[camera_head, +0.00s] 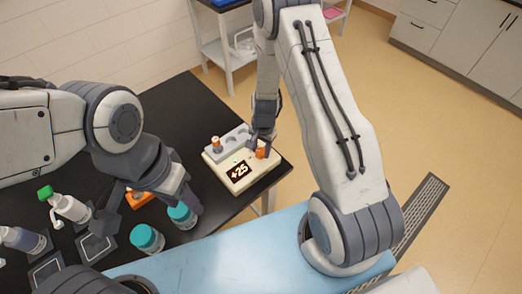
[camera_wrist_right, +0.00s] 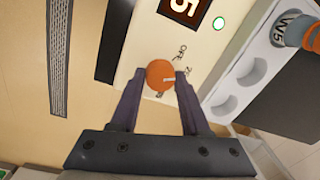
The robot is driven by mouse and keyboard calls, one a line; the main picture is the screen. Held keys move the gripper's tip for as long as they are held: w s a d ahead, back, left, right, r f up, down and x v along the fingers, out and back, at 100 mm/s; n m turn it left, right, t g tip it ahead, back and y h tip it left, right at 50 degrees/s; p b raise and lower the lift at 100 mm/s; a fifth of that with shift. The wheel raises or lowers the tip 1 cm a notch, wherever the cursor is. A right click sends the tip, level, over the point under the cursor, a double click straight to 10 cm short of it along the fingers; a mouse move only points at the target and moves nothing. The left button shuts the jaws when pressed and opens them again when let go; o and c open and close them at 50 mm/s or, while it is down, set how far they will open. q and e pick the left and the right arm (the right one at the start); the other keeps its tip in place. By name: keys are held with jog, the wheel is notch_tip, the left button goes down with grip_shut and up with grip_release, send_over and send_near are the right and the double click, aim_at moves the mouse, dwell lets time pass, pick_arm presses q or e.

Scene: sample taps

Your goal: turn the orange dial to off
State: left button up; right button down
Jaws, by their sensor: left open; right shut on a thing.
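The orange dial (camera_head: 261,153) sits on the top of a cream device (camera_head: 212,156) whose dark display reads "+25". My right gripper (camera_head: 262,141) is at the dial. In the right wrist view the round dial (camera_wrist_right: 158,76) lies between the fingertips of my right gripper (camera_wrist_right: 160,78), which are shut on it.
Teal-capped jars (camera_head: 147,239), a green-capped bottle (camera_head: 68,206) and another bottle (camera_head: 22,239) stand near my left arm. The black table (camera_head: 172,113) is clear behind them.

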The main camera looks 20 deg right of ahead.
aim_at(263, 150)
jog(key=n+b, duration=0.3)
jog(key=n, duration=0.1)
jog(key=shift+w+f+b, duration=0.1)
jog(key=shift+f+b, duration=0.1)
jog(key=shift+b, duration=0.15)
jog(key=shift+r+n+b, duration=0.2)
jog(key=shift+n+b, duration=1)
jog(key=shift+n, duration=0.6)
jog(key=shift+c, duration=1.9)
grip_release()
notch_tip(263, 150, up, 10)
jog(key=b, duration=0.1)
jog(key=shift+d+r+b, duration=0.25)
jog(key=shift+d+b, duration=0.05)
jog(key=shift+d, duration=0.05)
